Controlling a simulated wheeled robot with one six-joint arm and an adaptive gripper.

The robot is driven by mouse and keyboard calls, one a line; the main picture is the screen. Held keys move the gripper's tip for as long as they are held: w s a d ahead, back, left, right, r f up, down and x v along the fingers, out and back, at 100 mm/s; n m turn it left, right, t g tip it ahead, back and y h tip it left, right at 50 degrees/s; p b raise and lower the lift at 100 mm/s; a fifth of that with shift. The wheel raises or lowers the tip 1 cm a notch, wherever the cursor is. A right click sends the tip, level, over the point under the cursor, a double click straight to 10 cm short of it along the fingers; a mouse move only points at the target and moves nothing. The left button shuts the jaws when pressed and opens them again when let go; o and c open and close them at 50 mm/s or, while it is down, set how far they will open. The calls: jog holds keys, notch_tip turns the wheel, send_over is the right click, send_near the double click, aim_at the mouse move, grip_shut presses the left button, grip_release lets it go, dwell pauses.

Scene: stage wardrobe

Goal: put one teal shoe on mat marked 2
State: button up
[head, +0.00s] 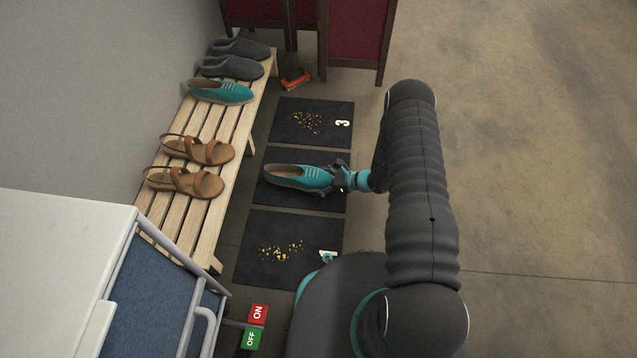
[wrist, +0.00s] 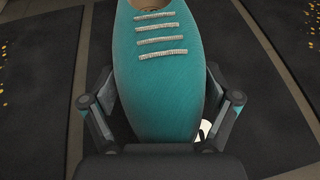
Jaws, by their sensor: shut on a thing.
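One teal shoe (head: 298,177) is over the middle dark mat (head: 300,202), between the mat marked 3 and the mat marked 1. My gripper (head: 338,178) is shut on its toe end from the right. In the wrist view the teal shoe (wrist: 165,85), with pale laces, lies between the two fingers of my gripper (wrist: 160,115). The middle mat's number is mostly hidden; a bit of white marking shows beside the right finger. I cannot tell whether the sole touches the mat. Another teal shoe (head: 220,91) stands on the wooden bench.
The slatted bench (head: 212,128) also holds brown sandals (head: 198,150) and grey slippers (head: 231,67). Mat 3 (head: 335,108) and mat 1 (head: 255,225) carry yellowish crumbs. An orange-and-black brush-like object (head: 295,78) lies near the red screen (head: 357,40). Open floor (head: 540,180) lies right.

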jog(key=shift+f, duration=0.6)
jog(key=shift+f+b, duration=0.25)
jog(key=shift+b, duration=0.05)
jog(key=o, duration=1.1)
jog(key=shift+r, duration=0.15)
